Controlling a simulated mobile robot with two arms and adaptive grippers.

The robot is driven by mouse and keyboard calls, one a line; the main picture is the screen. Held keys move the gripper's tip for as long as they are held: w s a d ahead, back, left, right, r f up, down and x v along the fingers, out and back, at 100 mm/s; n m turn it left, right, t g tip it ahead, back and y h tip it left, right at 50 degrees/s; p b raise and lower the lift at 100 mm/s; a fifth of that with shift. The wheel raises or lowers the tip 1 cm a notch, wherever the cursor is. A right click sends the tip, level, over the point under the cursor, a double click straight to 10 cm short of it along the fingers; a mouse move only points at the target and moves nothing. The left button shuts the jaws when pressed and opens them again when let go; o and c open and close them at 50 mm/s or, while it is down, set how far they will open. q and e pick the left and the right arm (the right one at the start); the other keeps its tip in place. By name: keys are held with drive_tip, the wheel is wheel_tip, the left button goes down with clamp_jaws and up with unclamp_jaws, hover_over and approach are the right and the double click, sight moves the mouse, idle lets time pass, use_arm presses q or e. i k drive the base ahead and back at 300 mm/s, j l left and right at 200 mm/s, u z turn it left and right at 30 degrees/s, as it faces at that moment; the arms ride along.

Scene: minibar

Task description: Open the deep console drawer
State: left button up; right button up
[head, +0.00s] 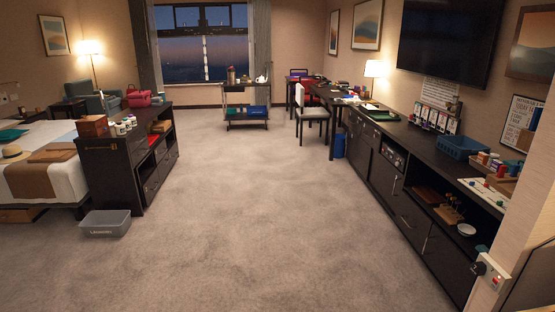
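A long dark console (430,137) runs along the right wall under the television. Its front has open shelves and several closed-looking dark fronts. One large front (386,178) sits near the middle, below a small niche with a device. Another front (412,217) lies low, nearer to me, under the open shelf, with light slim handles close by. All these fronts look flush. I cannot tell for certain which one is the deep drawer. Neither of my grippers is in view.
The carpet (240,210) before the console is clear. A grey bin (105,223) stands by the dark cabinet (107,165) at left. A blue bin (339,145), a chair (312,118) and a trolley (246,113) stand farther back. A wall edge with a switch (495,282) is near right.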

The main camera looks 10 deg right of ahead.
sight(415, 222)
drive_tip(key=i+j+u, duration=0.2)
drive_tip(key=i, duration=0.3)
drive_tip(key=i+j+u, duration=0.25)
drive_tip(key=i, duration=0.25)
drive_tip(key=i+l+z, duration=0.15)
drive_tip(key=i+z, duration=0.2)
drive_tip(key=i, duration=0.15)
drive_tip(key=i+z, duration=0.3)
drive_tip(key=i, duration=0.15)
drive_tip(key=i+j+z, duration=0.15)
drive_tip(key=i+z, duration=0.2)
drive_tip(key=i, duration=0.15)
drive_tip(key=i+l+z, duration=0.15)
drive_tip(key=i+z, duration=0.95)
drive_tip(key=i+j, duration=0.05)
drive_tip(key=i, duration=0.05)
